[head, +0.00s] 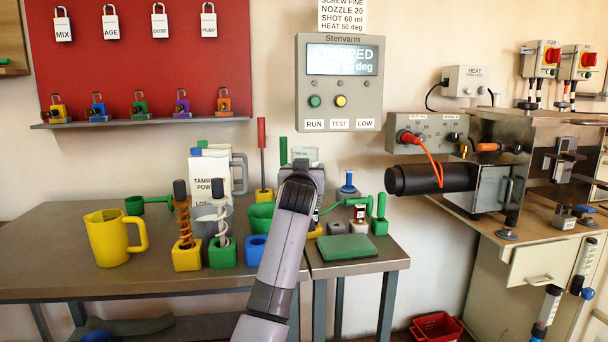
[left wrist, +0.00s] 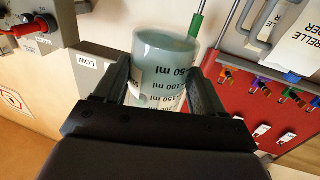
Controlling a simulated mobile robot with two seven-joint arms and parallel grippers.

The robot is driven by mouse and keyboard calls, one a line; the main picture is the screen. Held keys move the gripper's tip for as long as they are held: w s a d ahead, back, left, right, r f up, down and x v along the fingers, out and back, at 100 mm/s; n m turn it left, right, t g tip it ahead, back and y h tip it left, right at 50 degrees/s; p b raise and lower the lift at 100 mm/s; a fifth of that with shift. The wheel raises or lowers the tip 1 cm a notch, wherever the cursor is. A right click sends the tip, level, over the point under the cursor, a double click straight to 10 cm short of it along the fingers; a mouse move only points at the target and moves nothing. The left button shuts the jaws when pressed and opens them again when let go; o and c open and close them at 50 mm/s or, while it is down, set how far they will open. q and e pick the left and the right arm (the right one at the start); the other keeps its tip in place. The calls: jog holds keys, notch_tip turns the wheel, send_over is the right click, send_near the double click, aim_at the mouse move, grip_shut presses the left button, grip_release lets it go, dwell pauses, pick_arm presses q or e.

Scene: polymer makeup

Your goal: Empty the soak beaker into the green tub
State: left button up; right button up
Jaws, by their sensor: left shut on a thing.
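My left gripper (head: 300,172) is shut on a pale, clear beaker with ml marks, likely the soak beaker. In the left wrist view this beaker (left wrist: 165,62) sits between the fingers of my left gripper (left wrist: 165,95). In the head view my wrist hides most of it; its tilt and contents cannot be told. A green tub (head: 260,218) stands on the bench just left of my gripper and lower, partly hidden behind a blue block and my arm. My right gripper is not in view.
On the bench (head: 60,225) stand a yellow jug (head: 106,238), a grey container (head: 212,220), several coloured holders and a green pad (head: 346,247). A wall panel (head: 340,85) hangs behind my gripper. A black barrel (head: 430,179) juts in at the right.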

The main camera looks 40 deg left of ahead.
pick_arm(q)
jog(key=shift+n, duration=0.7)
jog(key=f+b, duration=0.3)
jog(key=f, duration=0.1)
jog(key=shift+s+a, duration=0.1)
jog(key=shift+a, duration=0.25)
jog(key=shift+s+a+n+g, duration=0.1)
jog(key=shift+a+n+g, duration=0.1)
jog(key=shift+n+g, duration=0.1)
jog(key=shift+s+a+r+n+h+b, duration=0.1)
jog(key=shift+a+r+n+h+b, duration=0.2)
jog(key=shift+a+n+h, duration=0.35)
jog(key=shift+s+a+n+h+b, duration=0.1)
jog(key=shift+a+n+h+b, duration=0.15)
jog(key=shift+n, duration=0.5)
jog(key=shift+d+r+n+g+h+b, duration=0.1)
jog(key=shift+n+g+h+b, duration=0.35)
jog(key=shift+n, duration=0.45)
jog(key=shift+r+p, duration=0.1)
jog(key=shift+p, duration=0.2)
jog(key=shift+n+h+p, duration=0.35)
jog(key=shift+n+p, duration=0.05)
jog(key=shift+p, duration=1.15)
jog(key=shift+n+h+p, duration=0.4)
jog(key=shift+n+p, duration=0.4)
jog(key=shift+p, duration=0.65)
